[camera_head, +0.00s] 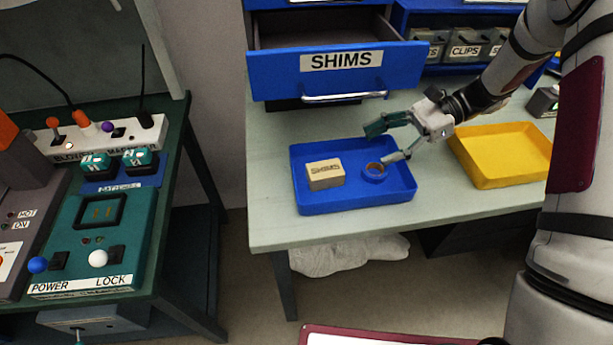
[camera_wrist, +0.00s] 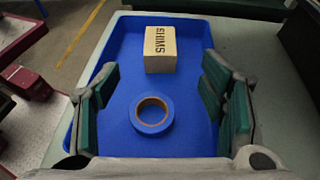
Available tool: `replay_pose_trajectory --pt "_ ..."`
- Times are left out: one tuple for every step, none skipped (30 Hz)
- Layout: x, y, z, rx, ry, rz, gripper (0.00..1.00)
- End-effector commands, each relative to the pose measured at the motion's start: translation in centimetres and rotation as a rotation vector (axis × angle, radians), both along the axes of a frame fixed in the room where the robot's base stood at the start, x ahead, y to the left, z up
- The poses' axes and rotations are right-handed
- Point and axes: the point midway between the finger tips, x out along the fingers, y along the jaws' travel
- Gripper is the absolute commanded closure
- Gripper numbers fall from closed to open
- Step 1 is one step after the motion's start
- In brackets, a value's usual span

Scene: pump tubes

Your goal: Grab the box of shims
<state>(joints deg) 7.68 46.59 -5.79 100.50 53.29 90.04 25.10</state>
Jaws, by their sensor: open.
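The box of shims (camera_head: 325,174) is a small tan block lettered SHIMS. It lies in the left part of the blue tray (camera_head: 345,206) on the table. In the wrist view the box (camera_wrist: 160,50) is at the far end of the tray, beyond the fingertips. My gripper (camera_head: 379,143) is open and empty above the tray's right part. In the wrist view its green-padded fingers (camera_wrist: 160,85) stand wide apart, with the box ahead and between their lines. Nothing hides the box.
A roll of blue tape (camera_head: 374,172) lies in the tray right of the box, below my gripper. An open blue drawer (camera_head: 340,62) labelled SHIMS juts out behind the tray. A yellow tray (camera_head: 505,178) sits to the right. A control bench (camera_head: 105,225) stands at the left.

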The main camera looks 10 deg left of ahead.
Motion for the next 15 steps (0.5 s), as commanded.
replay_pose_trajectory --pt "-0.1 0.2 -0.2 0.001 0.002 -0.001 0.35" --pt "-0.2 0.4 -0.3 0.001 0.003 0.000 0.35" --pt "-0.3 0.8 -0.4 0.002 0.004 0.001 0.35" --pt "-0.5 1.3 -0.5 0.002 0.004 0.002 0.35" --pt "-0.7 1.7 -0.7 0.003 0.005 0.003 0.35" --pt "-1.0 2.3 -1.0 0.001 0.005 0.002 0.35" --pt "-1.2 2.9 -1.2 0.001 0.005 0.003 0.35" --pt "-1.4 3.4 -1.4 0.001 0.005 0.004 0.35" --pt "-1.6 4.1 -1.7 0.002 0.004 0.003 0.35" --pt "-1.8 4.5 -1.9 0.002 0.004 0.003 0.35" --pt "-2.0 5.0 -2.2 0.000 0.004 0.004 0.35" --pt "-2.2 5.5 -2.4 0.000 0.004 0.002 0.35" --pt "-2.4 5.9 -2.6 0.000 0.004 0.002 0.35" --pt "-2.5 6.3 -2.8 0.001 0.004 0.002 0.35" --pt "-2.6 6.6 -3.0 0.001 0.003 0.002 0.35"
